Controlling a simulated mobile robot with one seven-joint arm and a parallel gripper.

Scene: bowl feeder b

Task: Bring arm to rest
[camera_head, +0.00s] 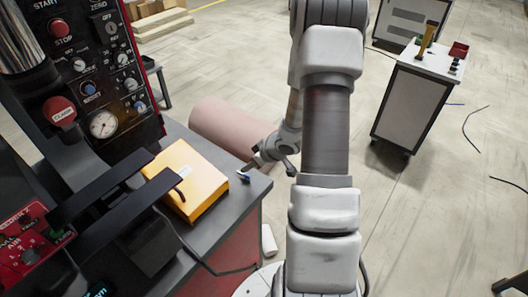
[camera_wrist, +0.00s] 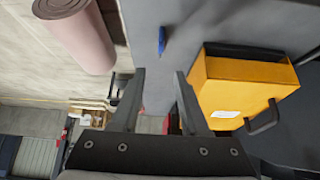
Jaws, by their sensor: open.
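My arm (camera_head: 326,130) stretches up the middle of the head view and bends back down at its end. My gripper (camera_head: 268,168) is at the right corner of the grey bench top, close to a small blue item. In the wrist view my gripper (camera_wrist: 160,75) shows two dark fingers spread apart with nothing between them. Its exact height above the bench is hard to tell.
A yellow case (camera_head: 187,180) and the small blue item (camera_head: 244,177) lie on the bench (camera_head: 175,130). A control panel (camera_head: 100,60) stands at left. A pink roll (camera_head: 232,125) lies behind the bench.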

